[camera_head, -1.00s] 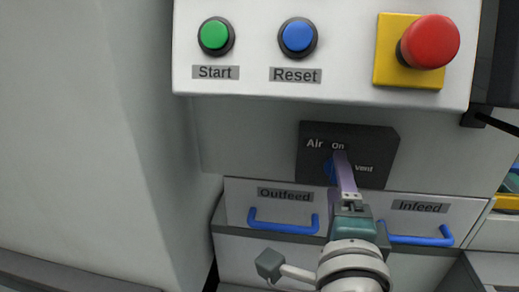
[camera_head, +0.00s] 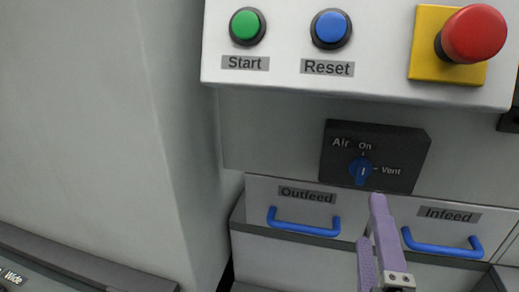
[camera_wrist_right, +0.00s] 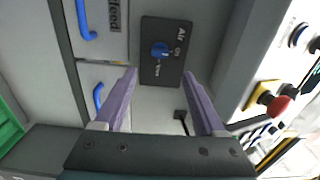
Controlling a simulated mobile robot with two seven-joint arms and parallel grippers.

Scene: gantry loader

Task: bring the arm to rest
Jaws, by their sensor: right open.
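My right gripper (camera_head: 371,222) is open and empty, below the Air valve panel in the head view. Its two purple fingers stand apart in the right wrist view (camera_wrist_right: 160,77). The blue Air knob (camera_head: 361,171) sits on a dark panel (camera_head: 400,155) marked On and Vent. Its mark looks upright, in line with On. The knob also shows in the wrist view (camera_wrist_right: 160,50), between and beyond the fingertips, with nothing touching it. My left gripper is in neither view.
The white control box above carries a green Start button (camera_head: 247,26), a blue Reset button (camera_head: 331,28) and a red emergency stop (camera_head: 473,34). Outfeed (camera_head: 303,225) and Infeed (camera_head: 442,247) drawer handles lie just below the panel. A green bin (camera_wrist_right: 8,128) shows in the wrist view.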

